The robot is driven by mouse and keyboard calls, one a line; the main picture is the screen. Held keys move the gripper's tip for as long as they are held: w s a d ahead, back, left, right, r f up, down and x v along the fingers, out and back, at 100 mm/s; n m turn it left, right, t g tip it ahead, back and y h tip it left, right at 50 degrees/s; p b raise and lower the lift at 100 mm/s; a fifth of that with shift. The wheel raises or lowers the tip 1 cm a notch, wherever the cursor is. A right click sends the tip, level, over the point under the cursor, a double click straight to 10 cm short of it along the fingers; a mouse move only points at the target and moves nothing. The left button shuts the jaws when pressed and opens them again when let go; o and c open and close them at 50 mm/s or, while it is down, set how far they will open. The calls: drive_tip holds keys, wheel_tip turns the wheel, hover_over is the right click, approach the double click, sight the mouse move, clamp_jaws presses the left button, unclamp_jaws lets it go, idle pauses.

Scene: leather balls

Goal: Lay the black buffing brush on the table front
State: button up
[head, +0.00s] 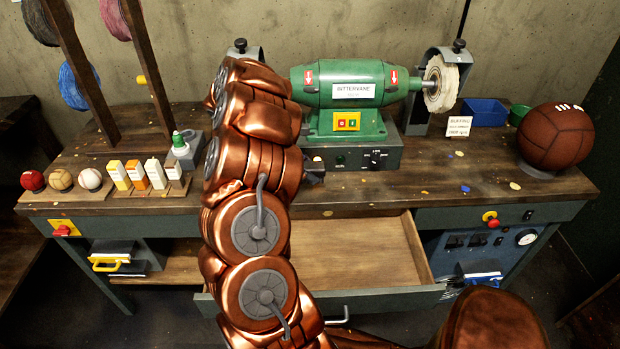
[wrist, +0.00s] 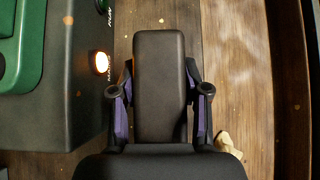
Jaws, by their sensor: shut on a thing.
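A black block-shaped brush (wrist: 158,60) fills the space between the fingers of my gripper (wrist: 160,95) in the wrist view. My gripper is shut on its sides, with a purple pad against each side. The brush points away from my wrist, over the wooden table top (wrist: 235,60). I cannot tell whether it touches the wood. In the head view, my arm hides most of the brush and gripper; a dark tip (head: 315,166) shows right of the arm, in front of the grinder's grey base.
The green buffing machine (head: 350,85) stands close behind, its grey box (wrist: 75,90) just left of the brush in the wrist view. An open, empty-looking drawer (head: 365,255) juts out below the table.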

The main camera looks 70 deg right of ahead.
drive_tip(key=shift+f+p, duration=0.6)
drive_tip(key=shift+f, duration=1.1)
drive_tip(key=shift+f+b, duration=0.2)
drive_tip(key=shift+b, duration=0.15)
drive_tip(key=o, duration=1.2)
drive_tip(key=shift+r, duration=0.1)
drive_tip(key=shift+r+p, duration=0.2)
drive_tip(key=shift+p, duration=0.25)
drive_tip(key=shift+w, duration=0.25)
drive_tip(key=b+v, duration=0.3)
drive_tip(key=v, duration=0.8)
drive_tip(key=shift+a+r, duration=0.2)
drive_tip(key=shift+r, duration=0.1)
